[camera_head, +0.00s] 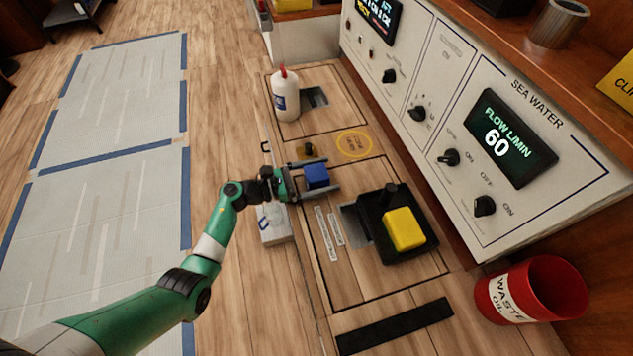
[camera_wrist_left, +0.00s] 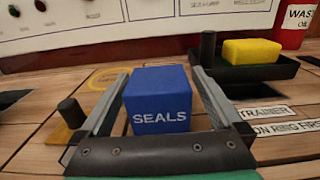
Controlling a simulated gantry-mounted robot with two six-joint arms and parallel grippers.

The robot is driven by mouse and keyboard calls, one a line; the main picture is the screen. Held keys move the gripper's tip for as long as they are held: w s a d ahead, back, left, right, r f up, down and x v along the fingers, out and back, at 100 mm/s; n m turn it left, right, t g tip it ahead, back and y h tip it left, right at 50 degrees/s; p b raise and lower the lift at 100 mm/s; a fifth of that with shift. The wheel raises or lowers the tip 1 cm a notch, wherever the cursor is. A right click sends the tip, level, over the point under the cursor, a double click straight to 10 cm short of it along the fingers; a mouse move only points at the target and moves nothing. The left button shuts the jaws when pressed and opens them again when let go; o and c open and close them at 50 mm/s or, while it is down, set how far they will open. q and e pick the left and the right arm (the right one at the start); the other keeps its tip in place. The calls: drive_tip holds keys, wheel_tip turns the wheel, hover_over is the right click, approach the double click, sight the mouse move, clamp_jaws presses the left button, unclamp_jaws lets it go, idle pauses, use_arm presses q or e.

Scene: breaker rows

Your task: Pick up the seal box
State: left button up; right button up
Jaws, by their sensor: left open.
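The seal box is a small blue box (camera_head: 316,175) on the wooden counter. In the left wrist view the blue box (camera_wrist_left: 158,99) has the word SEALS on the side facing me. My left gripper (camera_head: 325,175) reaches in from the left in the head view, its jaws open. In the left wrist view its two grey fingers (camera_wrist_left: 160,105) stand on either side of the box, with a gap visible near the right finger. Whether either finger touches the box is hard to tell. My right gripper is not in view.
A black tray (camera_head: 428,247) with a yellow block (camera_head: 404,229) stands to the right of the box. A white bottle (camera_head: 286,97) stands farther back. A small dark knob (camera_wrist_left: 71,112) is just left of the fingers. A red waste oil bin (camera_head: 545,290) stands at right.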

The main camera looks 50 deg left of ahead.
use_arm(q)
drive_tip(key=shift+x, duration=0.8)
drive_tip(key=shift+a+r, duration=0.1)
drive_tip(key=shift+c, duration=0.2)
drive_tip(key=c, duration=1.4)
drive_tip(key=s+d+r+p, duration=0.3)
drive_tip(key=s+r+p, duration=0.1)
drive_tip(key=r+p, duration=0.5)
drive_tip(key=s+d+r+p, duration=0.1)
drive_tip(key=s+d, duration=0.1)
drive_tip(key=s+d+r+p, duration=0.1)
drive_tip(key=s, duration=0.1)
drive_tip(key=s+d+r+p, duration=0.1)
drive_tip(key=s+d+r, duration=0.1)
drive_tip(key=s, duration=0.1)
drive_tip(key=shift+s+d, duration=0.1)
drive_tip(key=shift+d, duration=0.2)
